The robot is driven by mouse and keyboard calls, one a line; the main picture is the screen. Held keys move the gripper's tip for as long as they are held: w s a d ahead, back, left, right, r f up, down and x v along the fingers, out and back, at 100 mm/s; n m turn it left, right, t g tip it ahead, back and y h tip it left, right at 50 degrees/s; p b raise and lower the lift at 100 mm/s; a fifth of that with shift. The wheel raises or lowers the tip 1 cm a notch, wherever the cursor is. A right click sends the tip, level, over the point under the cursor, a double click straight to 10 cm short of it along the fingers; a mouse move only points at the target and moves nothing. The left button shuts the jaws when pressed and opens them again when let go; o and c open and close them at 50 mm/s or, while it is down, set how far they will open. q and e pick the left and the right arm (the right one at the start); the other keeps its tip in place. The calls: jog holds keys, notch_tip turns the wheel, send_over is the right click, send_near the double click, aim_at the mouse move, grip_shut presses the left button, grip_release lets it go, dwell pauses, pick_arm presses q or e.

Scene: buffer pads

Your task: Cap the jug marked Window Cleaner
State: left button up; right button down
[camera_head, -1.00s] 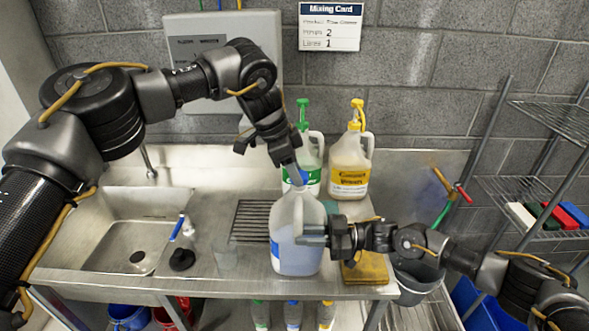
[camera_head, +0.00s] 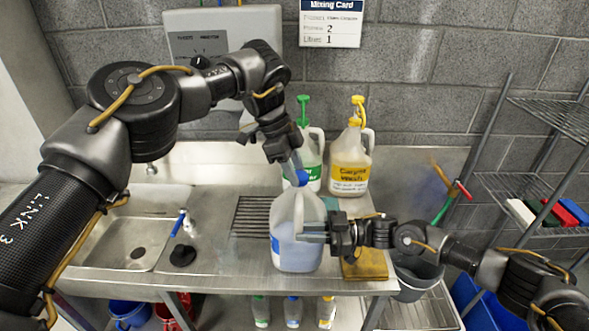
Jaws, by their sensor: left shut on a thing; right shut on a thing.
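The translucent jug (camera_head: 286,246) with a blue label edge and pale blue liquid stands upright at the counter's front. Its label text is not readable here, as its front faces away to the left. My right gripper (camera_head: 312,232) is shut on the jug at its right side, by the handle. My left gripper (camera_head: 292,166) points down above the jug, shut on a blue cap (camera_head: 301,179). The cap is right at the jug's mouth; I cannot tell whether it touches or is seated, as the fingers hide part of it.
A green-pump jug (camera_head: 313,150) and a yellow-pump jug (camera_head: 350,165) stand behind. A sink (camera_head: 125,245) is at left, with a drain grate (camera_head: 250,215) beside the jug. A yellow sponge or cloth (camera_head: 368,265) lies right of the jug. A wire shelf (camera_head: 530,190) stands at right.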

pick_arm(q)
jog(key=shift+f+m+g, duration=0.15)
jog(key=shift+m+g, duration=0.15)
jog(key=shift+m, duration=0.6)
pick_arm(e)
jog(key=shift+s, duration=0.1)
pick_arm(q)
jog(key=shift+w+d+r+m, duration=0.1)
jog(key=shift+r+m, duration=0.1)
jog(key=shift+m, duration=0.2)
jog(key=o, duration=0.9)
jog(key=shift+r, duration=2.35)
jog(key=shift+o, duration=0.2)
